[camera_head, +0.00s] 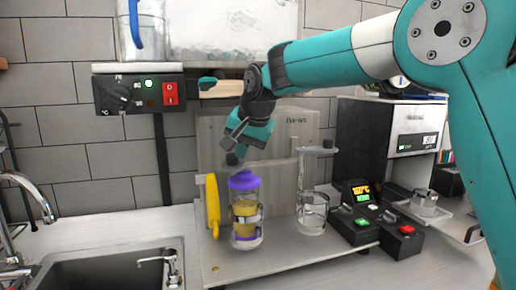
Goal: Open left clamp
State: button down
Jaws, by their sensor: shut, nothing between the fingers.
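A clear cup with a purple lid (244,181) and yellow contents (245,208) stands upright on the left of the sealer's base. A metal band (247,217) shows around its middle, apparently the left clamp; I cannot tell whether it is open or closed. A yellow handle-like piece (213,205) stands upright just left of the cup. A clear empty-looking glass (312,212) stands on the right of the base. My gripper (233,159) is shut and empty, just above the purple lid and slightly left of it. The small gap to the lid is hard to judge.
A sink (110,262) with a faucet (165,262) lies at the front left. A control box with a red switch (171,93) hangs above. My arm crosses the upper right.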

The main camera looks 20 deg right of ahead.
aim_at(223, 163)
jog(key=shift+w+a+m+h, duration=0.1)
jog(key=shift+a+m+h, duration=0.3)
jog(key=shift+a+m, duration=0.35)
jog(key=shift+w+a+p, duration=0.25)
jog(key=shift+a+p, duration=0.15)
jog(key=shift+a, duration=0.1)
jog(key=shift+w+a+p, duration=0.2)
jog(key=shift+a+p, duration=0.15)
jog(key=shift+a, duration=0.25)
jog(key=s+d+r+b, duration=0.1)
jog(key=s+r+b, duration=0.1)
jog(key=s, duration=0.5)
jog(key=s+d+r+b, duration=0.1)
jog(key=s+r+b, duration=0.1)
jog(key=s+b, duration=0.2)
jog(key=s, duration=0.3)
jog(key=shift+s+d+b, duration=0.15)
jog(key=shift+d+b, duration=0.1)
jog(key=shift+b, duration=0.15)
jog(key=shift+r, duration=0.1)
